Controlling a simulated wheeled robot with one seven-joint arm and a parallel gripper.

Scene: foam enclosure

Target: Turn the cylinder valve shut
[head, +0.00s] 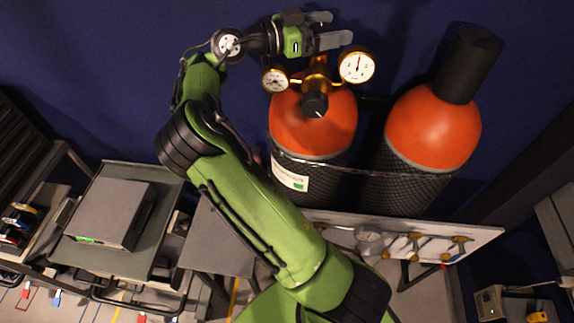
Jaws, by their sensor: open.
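Two gas cylinders with orange tops and dark mesh-covered bodies stand side by side. The left cylinder (292,128) carries a brass valve (316,77) with a black knob (314,104) facing the camera. A small gauge (276,80) is on its left and a larger gauge (357,66) on its right. The right cylinder (432,125) has a black cap (468,63). My gripper (330,29) is open, its two fingers pointing right, just above the valve in the picture. Nothing shows between the fingers. Whether a finger touches the valve I cannot tell.
A chain (370,173) runs across both cylinders. Below them is a pale panel (478,237) with brass fittings. A cart (108,178) holding a grey box (113,215) stands at left. A dark blue wall (110,60) lies behind.

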